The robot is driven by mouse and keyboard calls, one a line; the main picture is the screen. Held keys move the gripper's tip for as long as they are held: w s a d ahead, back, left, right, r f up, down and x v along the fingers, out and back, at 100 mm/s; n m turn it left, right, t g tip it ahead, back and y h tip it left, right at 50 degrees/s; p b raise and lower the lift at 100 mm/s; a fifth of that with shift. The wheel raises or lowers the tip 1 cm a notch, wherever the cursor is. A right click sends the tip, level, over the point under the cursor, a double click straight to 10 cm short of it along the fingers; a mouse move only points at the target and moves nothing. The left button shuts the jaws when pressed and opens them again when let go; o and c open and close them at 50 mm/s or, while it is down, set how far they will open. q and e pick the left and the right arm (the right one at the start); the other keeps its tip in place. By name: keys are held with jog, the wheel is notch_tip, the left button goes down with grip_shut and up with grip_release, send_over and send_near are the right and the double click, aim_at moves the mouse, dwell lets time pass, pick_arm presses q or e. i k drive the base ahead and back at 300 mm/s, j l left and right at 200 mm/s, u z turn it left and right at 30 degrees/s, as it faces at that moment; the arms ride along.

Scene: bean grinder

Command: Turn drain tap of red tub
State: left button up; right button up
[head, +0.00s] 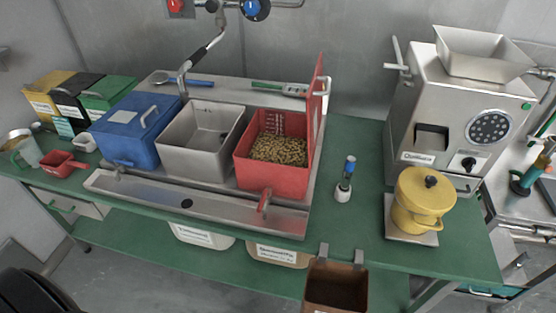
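The red tub (272,180) stands at the right end of a steel sink unit. It holds a heap of brown beans (279,149), and its red lid (318,110) stands upright along the right side. The red drain tap (264,201) sticks out from the lower front of the tub, over the steel trough. Its exact handle angle is too small to tell. Neither of my grippers shows in the head view.
A grey open tub (199,160) and a blue lidded tub (128,148) stand left of the red tub. A steel trough (140,189) runs in front. A small brush-like tool (344,184), a yellow pot (421,199) and a grinder (418,105) are right. A brown bin (335,290) hangs at the front edge.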

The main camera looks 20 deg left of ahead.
aim_at(262, 202)
jog(key=i+j+u, duration=0.1)
jog(key=u, duration=0.3)
jog(key=i+u, duration=0.2)
jog(key=u, duration=0.2)
